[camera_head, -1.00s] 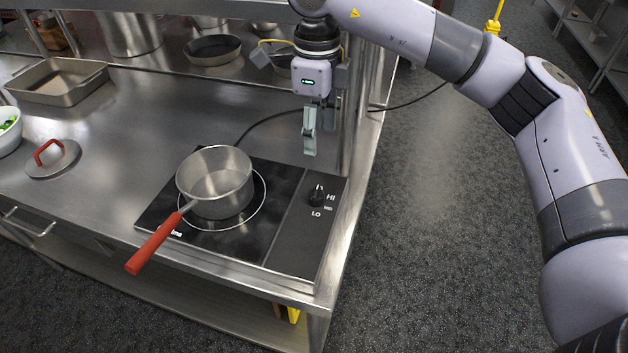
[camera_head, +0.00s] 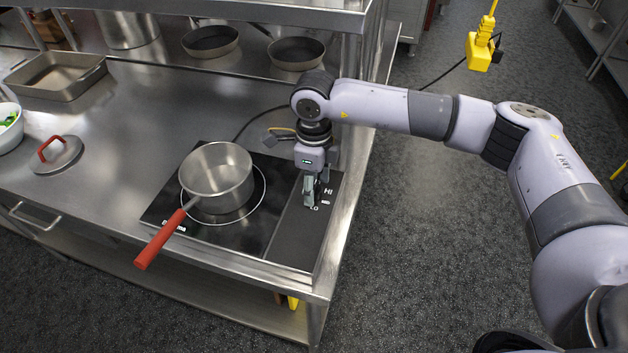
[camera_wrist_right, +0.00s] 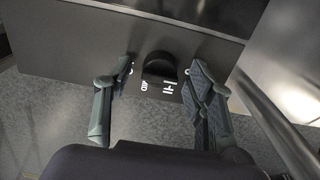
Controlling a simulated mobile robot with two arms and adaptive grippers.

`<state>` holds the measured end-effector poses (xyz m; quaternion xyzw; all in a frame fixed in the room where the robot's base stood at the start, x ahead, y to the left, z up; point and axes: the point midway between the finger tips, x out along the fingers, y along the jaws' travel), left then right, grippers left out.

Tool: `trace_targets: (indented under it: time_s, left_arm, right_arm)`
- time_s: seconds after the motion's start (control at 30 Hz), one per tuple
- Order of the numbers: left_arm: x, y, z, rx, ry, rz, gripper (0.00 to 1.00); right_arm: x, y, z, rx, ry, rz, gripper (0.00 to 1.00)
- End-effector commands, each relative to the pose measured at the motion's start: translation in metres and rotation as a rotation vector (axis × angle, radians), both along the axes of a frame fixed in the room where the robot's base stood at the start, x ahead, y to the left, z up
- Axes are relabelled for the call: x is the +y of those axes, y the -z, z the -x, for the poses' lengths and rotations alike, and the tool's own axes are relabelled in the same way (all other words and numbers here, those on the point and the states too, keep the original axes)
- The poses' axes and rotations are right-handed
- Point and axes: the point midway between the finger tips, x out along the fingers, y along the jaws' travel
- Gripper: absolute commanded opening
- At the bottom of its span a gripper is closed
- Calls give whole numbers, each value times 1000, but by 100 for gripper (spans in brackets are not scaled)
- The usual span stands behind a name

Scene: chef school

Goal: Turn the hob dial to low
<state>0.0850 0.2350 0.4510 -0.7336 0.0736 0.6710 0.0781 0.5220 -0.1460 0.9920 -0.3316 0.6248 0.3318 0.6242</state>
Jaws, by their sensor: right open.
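The hob (camera_head: 255,225) is a black plate on the steel counter, with HI, MID and LO markings on its right panel. In the right wrist view the black dial (camera_wrist_right: 160,66) sits between the two open fingers of my right gripper (camera_wrist_right: 160,75), apparently with a gap on each side. In the head view my right gripper (camera_head: 310,198) points down over the dial panel and hides the dial. A steel saucepan (camera_head: 217,172) with a red handle stands on the hob's ring. My left gripper is not in view.
A lid with a red handle (camera_head: 57,154), a baking tin (camera_head: 55,76) and a white bowl (camera_head: 9,128) stand at the left. Frying pans (camera_head: 295,52) sit under the overhead shelf (camera_head: 300,14). A shelf post rises behind my right arm.

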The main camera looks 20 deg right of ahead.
Motion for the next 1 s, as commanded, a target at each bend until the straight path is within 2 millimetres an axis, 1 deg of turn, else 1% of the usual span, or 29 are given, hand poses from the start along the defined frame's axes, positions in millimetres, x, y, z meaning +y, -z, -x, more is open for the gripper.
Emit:
trace_targets:
  time_s: [0.17,0.87,1.0]
  left_arm:
    - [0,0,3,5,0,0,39]
    - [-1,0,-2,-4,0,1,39]
    - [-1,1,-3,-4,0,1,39]
  right_arm:
    - [0,0,0,0,0,0,50]
    - [0,-1,0,-1,0,0,3]
    - [0,-1,0,-1,4,0,2]
